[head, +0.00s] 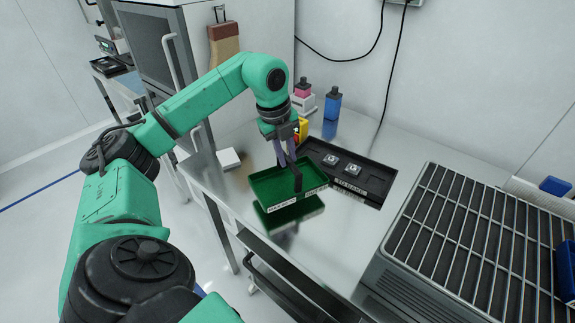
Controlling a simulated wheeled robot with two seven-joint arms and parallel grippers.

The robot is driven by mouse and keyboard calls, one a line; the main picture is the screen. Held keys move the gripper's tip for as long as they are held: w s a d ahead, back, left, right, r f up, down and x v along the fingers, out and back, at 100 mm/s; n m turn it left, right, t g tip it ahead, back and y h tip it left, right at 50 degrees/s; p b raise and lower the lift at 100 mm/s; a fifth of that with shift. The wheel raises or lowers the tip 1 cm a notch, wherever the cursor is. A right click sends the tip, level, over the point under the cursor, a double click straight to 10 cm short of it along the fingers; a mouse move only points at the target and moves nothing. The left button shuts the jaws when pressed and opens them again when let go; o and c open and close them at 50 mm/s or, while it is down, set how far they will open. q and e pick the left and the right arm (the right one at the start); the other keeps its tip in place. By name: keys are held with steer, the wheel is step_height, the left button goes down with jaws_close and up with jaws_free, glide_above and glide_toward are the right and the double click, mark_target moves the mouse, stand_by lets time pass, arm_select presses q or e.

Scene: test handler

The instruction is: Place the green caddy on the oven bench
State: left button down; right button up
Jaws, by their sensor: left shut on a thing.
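The green caddy (268,188) is a shallow rectangular tray with a white label strip along its front edge. My left gripper (296,182) is shut on it at its right part. The caddy hangs level just above a shiny steel bench (335,235), where its green reflection shows beneath it with a gap. The caddy's inside looks empty where it is not hidden by the fingers. I cannot tell which surface is the oven bench. My right gripper is out of view.
A black tray (375,178) with two small square parts lies right behind the caddy. A white block (228,158) is to the left; blue (332,103) and pink (303,88) bottles stand at the back. A large slatted grey unit (465,245) fills the right. A grey cabinet (147,45) stands left.

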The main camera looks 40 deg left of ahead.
arm_select(q)
step_height(320, 180, down, 3)
steer(key=shift+s, duration=0.15)
steer(key=shift+f, duration=0.35)
steer(key=c, duration=0.8)
jaws_free()
steer(key=r, duration=0.4)
steer(key=s+r, duration=0.1)
steer(key=r, duration=0.3)
steer(key=s+r, duration=0.1)
steer(key=r, duration=0.3)
steer(key=shift+a, duration=0.4)
